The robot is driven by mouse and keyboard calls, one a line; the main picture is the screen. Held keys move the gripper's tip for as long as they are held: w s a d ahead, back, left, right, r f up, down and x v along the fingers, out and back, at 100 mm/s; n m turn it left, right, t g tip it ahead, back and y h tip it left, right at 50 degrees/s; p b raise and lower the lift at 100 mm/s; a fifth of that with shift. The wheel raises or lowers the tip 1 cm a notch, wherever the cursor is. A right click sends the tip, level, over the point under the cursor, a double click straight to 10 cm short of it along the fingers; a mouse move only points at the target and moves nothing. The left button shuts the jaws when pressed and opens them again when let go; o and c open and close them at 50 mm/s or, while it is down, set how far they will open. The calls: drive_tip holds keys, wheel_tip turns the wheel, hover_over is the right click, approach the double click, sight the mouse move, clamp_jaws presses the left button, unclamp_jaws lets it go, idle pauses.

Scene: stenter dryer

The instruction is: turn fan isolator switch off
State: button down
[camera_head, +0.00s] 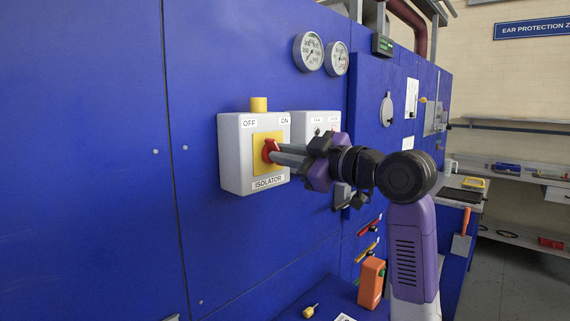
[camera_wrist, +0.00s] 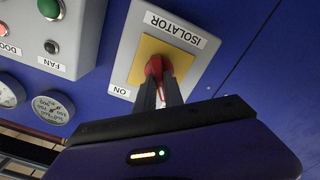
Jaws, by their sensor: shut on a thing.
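The fan isolator is a light grey box (camera_head: 229,168) on the blue cabinet wall, with a yellow plate (camera_head: 259,139) and a red rotary handle (camera_head: 269,151). Labels read OFF at its upper left, ON at its upper right and ISOLATOR below. My gripper (camera_head: 274,153) reaches in from the right and is shut on the red handle. In the wrist view the box is upside down, and the fingers (camera_wrist: 160,92) close on the red handle (camera_wrist: 155,67) in front of the yellow plate (camera_wrist: 142,62). The fingers hide part of the handle, so its exact angle is hard to tell.
A second grey box (camera_head: 309,122) with buttons is just right of the isolator; the wrist view shows its FAN label (camera_wrist: 52,64). Two gauges (camera_head: 309,52) are above. An orange box (camera_head: 371,283) stands below on a blue ledge. The wall left of the isolator is clear.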

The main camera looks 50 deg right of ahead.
drive_tip(key=shift+f+n+b, duration=0.1)
drive_tip(key=shift+n+b, duration=0.5)
drive_tip(key=shift+n, duration=0.5)
drive_tip(key=c, duration=1.5)
unclamp_jaws()
drive_tip(key=shift+o, duration=0.2)
drive_tip(key=shift+s, duration=0.1)
drive_tip(key=s+b, duration=0.1)
drive_tip(key=s, duration=0.6)
drive_tip(key=shift+s, duration=0.35)
drive_tip(key=shift+d, duration=0.15)
